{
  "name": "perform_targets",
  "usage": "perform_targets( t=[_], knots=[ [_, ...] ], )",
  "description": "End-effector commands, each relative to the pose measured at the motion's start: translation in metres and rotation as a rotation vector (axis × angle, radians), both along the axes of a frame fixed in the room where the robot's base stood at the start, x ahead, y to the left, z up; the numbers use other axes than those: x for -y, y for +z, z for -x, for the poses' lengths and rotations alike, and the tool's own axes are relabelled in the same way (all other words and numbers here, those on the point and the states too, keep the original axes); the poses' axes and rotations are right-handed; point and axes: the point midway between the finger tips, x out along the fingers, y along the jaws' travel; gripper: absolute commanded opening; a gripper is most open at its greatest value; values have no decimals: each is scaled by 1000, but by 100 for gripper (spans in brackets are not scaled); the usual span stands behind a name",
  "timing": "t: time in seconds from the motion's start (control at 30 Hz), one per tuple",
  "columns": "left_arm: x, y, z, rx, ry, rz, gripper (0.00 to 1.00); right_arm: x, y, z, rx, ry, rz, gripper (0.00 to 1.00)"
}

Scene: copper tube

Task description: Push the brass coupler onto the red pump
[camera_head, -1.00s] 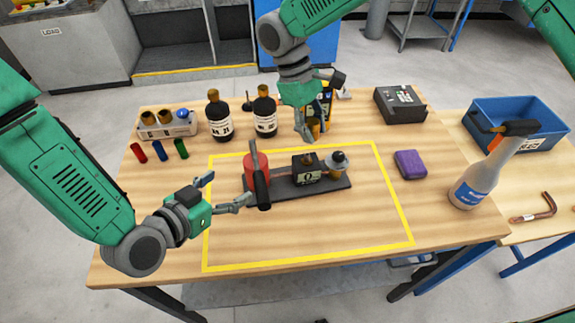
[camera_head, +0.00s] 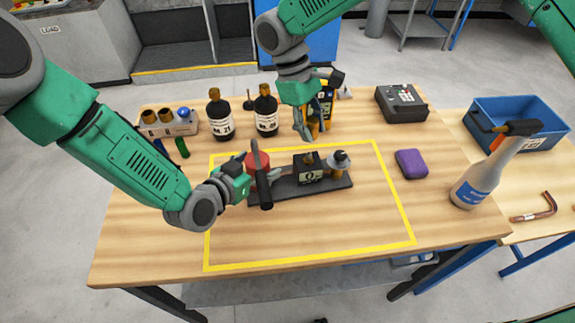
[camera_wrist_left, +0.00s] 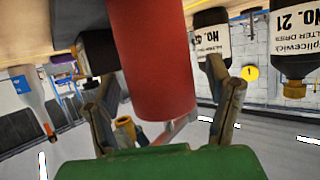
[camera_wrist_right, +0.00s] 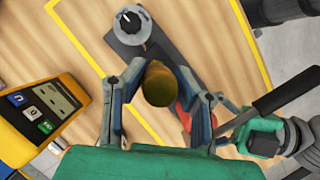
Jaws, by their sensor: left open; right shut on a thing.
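The red pump (camera_head: 257,161) stands at the left end of a dark base plate (camera_head: 335,184), with a dark lever (camera_head: 265,190) in front of it. My left gripper (camera_head: 262,177) is at the pump. In the left wrist view its open fingers (camera_wrist_left: 163,80) lie on either side of the red cylinder (camera_wrist_left: 158,60), with gaps visible. My right gripper (camera_head: 304,135) is above and behind the plate, apart from the pump. In the right wrist view its fingers (camera_wrist_right: 160,98) are shut on the brass coupler (camera_wrist_right: 158,82). The coupler also shows in the head view (camera_head: 314,130), partly hidden.
A black box (camera_head: 308,170) and a round-knobbed fitting (camera_head: 339,163) share the plate. Dark bottles (camera_head: 220,118) and a yellow meter (camera_wrist_right: 40,112) stand behind. A purple block (camera_head: 411,163) and spray bottle (camera_head: 478,183) are at right. The front of the table is clear.

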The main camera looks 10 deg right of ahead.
Motion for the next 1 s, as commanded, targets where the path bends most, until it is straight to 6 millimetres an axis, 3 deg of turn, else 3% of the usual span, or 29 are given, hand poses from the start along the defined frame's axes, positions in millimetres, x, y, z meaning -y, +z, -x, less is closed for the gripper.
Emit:
perform_targets(
  t=[0.13, 0.33, 0.53, 0.83, 1.0],
  knots=[
    [0, 0, 0, 0, 1, -1, 70, 1, 0, 0, -1, 1, -1, 0],
    [2, 0, 0, 0, 1, -4, 0, 3, -1, 0, -1, 0, -2, 0],
    [3, 0, -1, 1, 1, -4, 0, 4, -7, 0, -1, -7, -1, 0],
    [2, 0, 0, 1, -1, -2, 0, 4, -48, -1, 8, -57, 10, 0],
    [2, 0, 0, 0, 0, -3, 0, 5, -50, -1, 11, -62, 10, 0]
  ],
)
